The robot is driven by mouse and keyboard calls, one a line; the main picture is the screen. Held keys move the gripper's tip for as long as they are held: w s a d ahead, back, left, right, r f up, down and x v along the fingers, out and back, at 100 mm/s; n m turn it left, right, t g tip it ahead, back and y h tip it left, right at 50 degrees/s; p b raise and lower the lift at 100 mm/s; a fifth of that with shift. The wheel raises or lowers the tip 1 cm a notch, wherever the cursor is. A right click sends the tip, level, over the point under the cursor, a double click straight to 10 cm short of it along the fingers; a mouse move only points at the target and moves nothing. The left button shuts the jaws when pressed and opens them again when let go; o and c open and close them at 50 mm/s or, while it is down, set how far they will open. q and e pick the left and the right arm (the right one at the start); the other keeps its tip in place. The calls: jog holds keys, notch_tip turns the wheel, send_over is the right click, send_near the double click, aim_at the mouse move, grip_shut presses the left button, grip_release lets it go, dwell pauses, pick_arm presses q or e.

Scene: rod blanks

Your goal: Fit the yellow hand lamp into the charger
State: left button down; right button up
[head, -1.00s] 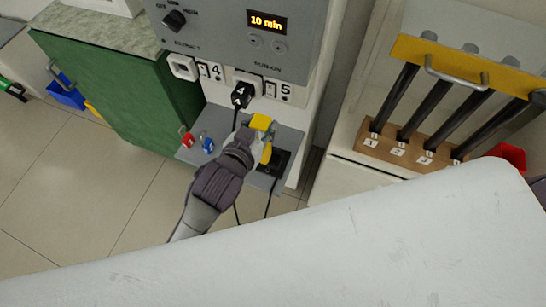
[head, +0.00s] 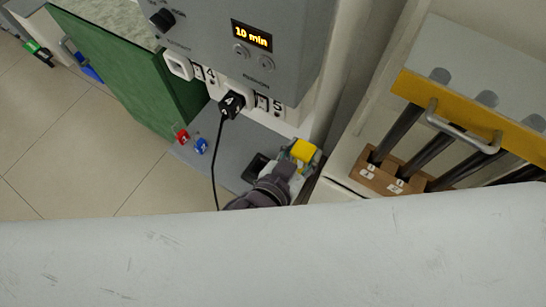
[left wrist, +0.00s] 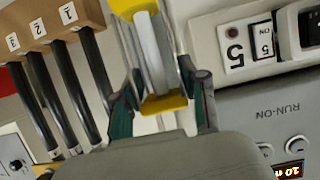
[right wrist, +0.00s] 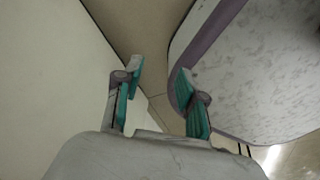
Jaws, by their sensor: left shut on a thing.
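The yellow hand lamp (head: 304,151) is in my left gripper (head: 290,166), over the right end of the grey shelf in the head view. In the left wrist view, the lamp's pale tube and yellow ends (left wrist: 160,103) lie between the fingers of my left gripper (left wrist: 162,98). A black block that looks like the charger (head: 257,167) sits on the shelf, left of the lamp; the gripper partly hides it. The lamp appears apart from it. My right gripper (right wrist: 162,92) shows only in the right wrist view, open and empty.
The grey shelf (head: 229,160) carries small red (head: 182,135) and blue (head: 201,146) items. A wooden rack (head: 380,178) with dark rods stands to the right. A large pale surface (head: 250,255) fills the foreground.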

pick_arm(q)
jog(key=w+a+f, duration=0.7)
jog(key=a+f, duration=0.1)
jog(key=f, duration=0.2)
jog(key=shift+w+a+f, duration=0.3)
jog(key=shift+w+f, duration=0.05)
jog(key=shift+w, duration=0.05)
pick_arm(e)
jog(key=shift+s+a+f, duration=0.15)
jog(key=shift+s+a, duration=0.1)
jog(key=shift+a, duration=0.55)
pick_arm(q)
jog(key=c, duration=1.1)
grip_release()
jog(key=shift+f+b, duration=0.2)
jog(key=shift+b, duration=0.1)
jog(key=o, duration=0.5)
pick_arm(e)
jog(key=shift+a, duration=0.1)
pick_arm(q)
jog(key=v, duration=1.2)
jog(key=shift+s+r, duration=0.1)
pick_arm(e)
jog(key=shift+a, duration=0.1)
